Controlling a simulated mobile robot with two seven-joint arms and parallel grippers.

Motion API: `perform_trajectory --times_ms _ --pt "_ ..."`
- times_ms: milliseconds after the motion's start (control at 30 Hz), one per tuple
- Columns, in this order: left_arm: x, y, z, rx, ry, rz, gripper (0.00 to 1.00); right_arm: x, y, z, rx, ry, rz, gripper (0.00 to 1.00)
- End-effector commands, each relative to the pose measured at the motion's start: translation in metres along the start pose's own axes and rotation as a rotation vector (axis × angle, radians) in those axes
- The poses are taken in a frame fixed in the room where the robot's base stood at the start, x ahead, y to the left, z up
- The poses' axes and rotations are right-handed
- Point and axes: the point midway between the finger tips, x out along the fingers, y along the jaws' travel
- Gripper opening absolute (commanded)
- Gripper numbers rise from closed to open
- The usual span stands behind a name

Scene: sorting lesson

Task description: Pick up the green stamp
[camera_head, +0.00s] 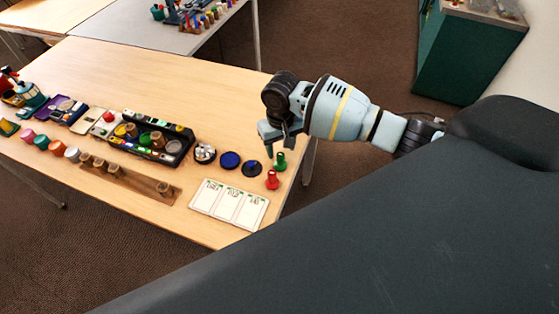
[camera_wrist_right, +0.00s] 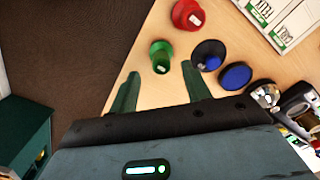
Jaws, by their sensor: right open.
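The green stamp (camera_head: 280,161) stands on the wooden table near its right edge. It also shows in the right wrist view (camera_wrist_right: 160,55), just beyond and between my open fingertips. My right gripper (camera_head: 268,143) is open and empty, close to the green stamp in the head view. Its two fingers show apart in the right wrist view (camera_wrist_right: 159,85). The stamp is not between the fingers' inner faces. My left gripper is in neither view.
A red stamp (camera_head: 272,181) stands nearer the front, beside the green one. A dark round piece (camera_head: 252,169) and a blue disc (camera_head: 230,160) lie to the left. A white card (camera_head: 226,204) with three panels lies at the front edge. A black tray (camera_head: 172,158) stands further left. The table's back is clear.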

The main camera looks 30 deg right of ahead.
Motion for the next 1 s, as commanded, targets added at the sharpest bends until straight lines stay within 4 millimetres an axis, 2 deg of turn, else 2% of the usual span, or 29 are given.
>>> perform_trajectory --times_ms 167,400,500,767,867,1000 --pt "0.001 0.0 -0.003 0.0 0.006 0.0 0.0 0.006 -0.001 0.0 -0.001 0.001 0.0 0.48" --pt "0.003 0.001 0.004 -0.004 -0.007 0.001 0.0 0.041 -0.002 0.001 0.0 -0.002 0.0 0.48" --pt "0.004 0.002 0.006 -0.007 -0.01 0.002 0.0 0.049 -0.002 0.001 0.0 0.0 0.0 0.48" --pt "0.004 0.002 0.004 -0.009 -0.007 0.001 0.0 0.051 -0.002 0.001 -0.001 0.003 0.0 0.48" --pt "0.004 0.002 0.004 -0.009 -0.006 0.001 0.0 0.051 -0.002 0.001 -0.001 0.003 -0.001 0.39" --pt "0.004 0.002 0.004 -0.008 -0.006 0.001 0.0 0.051 -0.002 0.001 -0.001 0.003 -0.001 0.2"
